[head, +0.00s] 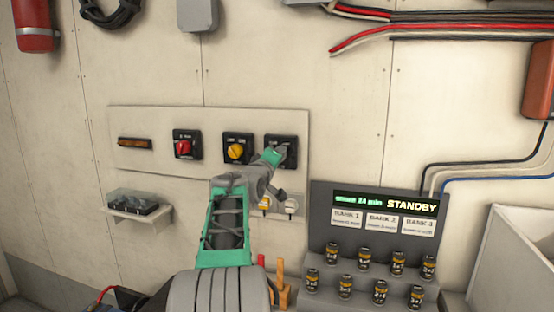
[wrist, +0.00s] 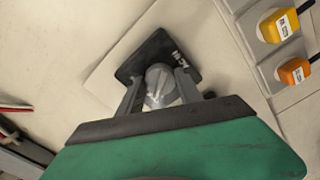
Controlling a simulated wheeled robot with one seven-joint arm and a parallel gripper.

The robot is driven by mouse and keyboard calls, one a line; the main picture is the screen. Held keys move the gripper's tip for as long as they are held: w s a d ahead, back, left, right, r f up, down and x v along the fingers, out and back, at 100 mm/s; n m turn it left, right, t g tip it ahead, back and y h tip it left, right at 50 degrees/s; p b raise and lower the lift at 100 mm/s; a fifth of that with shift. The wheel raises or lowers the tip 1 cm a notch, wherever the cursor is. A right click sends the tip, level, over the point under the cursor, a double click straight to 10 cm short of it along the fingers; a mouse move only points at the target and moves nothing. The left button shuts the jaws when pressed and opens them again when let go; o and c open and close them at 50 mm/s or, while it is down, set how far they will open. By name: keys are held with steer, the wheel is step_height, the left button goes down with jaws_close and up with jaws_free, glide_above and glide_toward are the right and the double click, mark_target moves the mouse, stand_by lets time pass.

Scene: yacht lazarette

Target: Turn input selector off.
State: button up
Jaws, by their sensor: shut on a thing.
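Three rotary switches sit in a row on a pale wall panel (head: 220,120): a red-knobbed one (head: 183,147), a yellow-knobbed one (head: 236,150) and a right-hand one on a dark square plate (head: 285,140). My gripper (head: 278,156) is at the right-hand switch and partly covers it. In the wrist view, my gripper (wrist: 157,92) has its two fingers on either side of a grey round knob (wrist: 160,82), shut on it. The knob has a pale mark, and its black plate (wrist: 150,52) carries small white lettering I cannot read. I cannot tell which switch is labelled as the input selector.
Yellow and orange plugs (wrist: 279,25) sit close right of the knob. A display unit (head: 372,205) reading STANDBY, with several small cylinders below, stands at right. A small shelf (head: 138,210) is at left. Red and black cables (head: 450,30) run above.

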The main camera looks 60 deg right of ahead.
steer(key=o, duration=1.4)
steer(key=shift+c, duration=0.2)
steer(key=s+a+b, duration=0.1)
steer(key=a+b, duration=0.2)
steer(key=a, duration=0.4)
steer(key=shift+a, duration=0.4)
